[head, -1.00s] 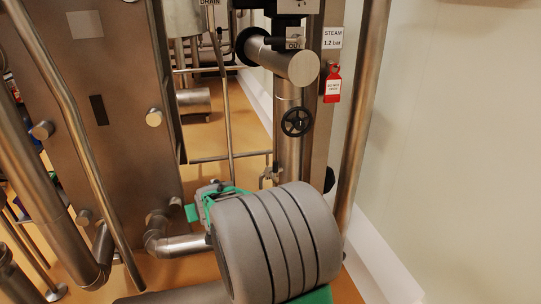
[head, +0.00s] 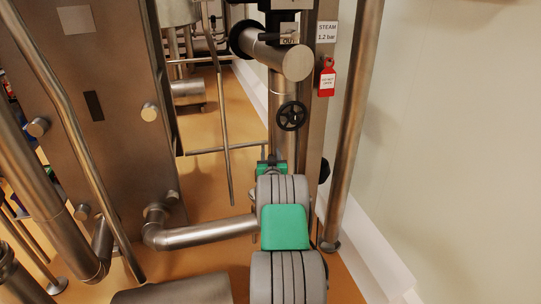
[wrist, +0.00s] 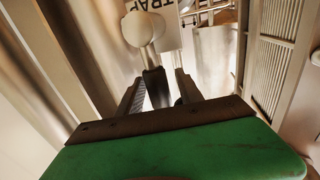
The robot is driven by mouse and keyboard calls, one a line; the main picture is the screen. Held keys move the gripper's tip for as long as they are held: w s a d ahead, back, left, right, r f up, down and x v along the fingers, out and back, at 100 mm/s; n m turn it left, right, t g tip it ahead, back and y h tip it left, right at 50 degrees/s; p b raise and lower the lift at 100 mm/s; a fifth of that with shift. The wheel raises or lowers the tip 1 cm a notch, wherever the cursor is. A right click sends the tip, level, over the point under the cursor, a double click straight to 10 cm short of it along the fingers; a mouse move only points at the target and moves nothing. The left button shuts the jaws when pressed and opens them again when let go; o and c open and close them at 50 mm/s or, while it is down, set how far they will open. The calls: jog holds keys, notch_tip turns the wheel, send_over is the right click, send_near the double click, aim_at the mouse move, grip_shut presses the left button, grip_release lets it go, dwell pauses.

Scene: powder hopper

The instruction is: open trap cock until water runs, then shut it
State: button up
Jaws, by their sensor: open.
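In the wrist view, a white label reading TRAP (wrist: 160,8) sits at the top, partly cut off. Below it is a rounded metal pipe end or knob (wrist: 140,30). A dark handle-like piece (wrist: 156,88), likely the trap cock's lever, reaches down between the two fingers of my gripper (wrist: 160,88). The fingers stand apart on either side of it; I cannot tell if either touches it. In the head view my gripper (head: 272,165) is at the foot of the vertical steam pipe, beyond my grey and green arm links, which hide the cock. No running water shows.
A black handwheel (head: 292,116) is on the vertical pipe just above my gripper. A red tag (head: 327,79) hangs under the STEAM 1.2 bar sign (head: 327,36). A horizontal pipe (head: 205,233) lies left of my arm; a slanting pipe (head: 352,130) and wall stand right.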

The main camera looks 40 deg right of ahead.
jog(key=shift+c, duration=0.5)
grip_shut()
dwell(0.9)
